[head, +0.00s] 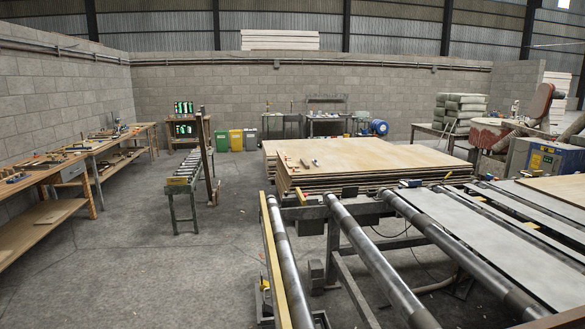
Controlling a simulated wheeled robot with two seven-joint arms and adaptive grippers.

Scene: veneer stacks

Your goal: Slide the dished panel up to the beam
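A stack of large pale wood panels (289,181) stands in the middle, behind the rollers. Its broad top panel (385,156) has a few small items near its left corner. I cannot tell whether this panel is dished. Another pale panel (560,188) lies on the machine bed at the right edge. A long yellow bar (274,265) runs along the left side of the roller frame; I cannot tell whether it is the beam. Neither of my grippers shows in the head view.
Steel rollers (371,257) and a flat grey bed (490,235) fill the right foreground. A narrow roller stand (183,181) stands left of the stack. Workbenches (62,173) with tools line the left wall. The grey floor (140,255) between is mostly clear.

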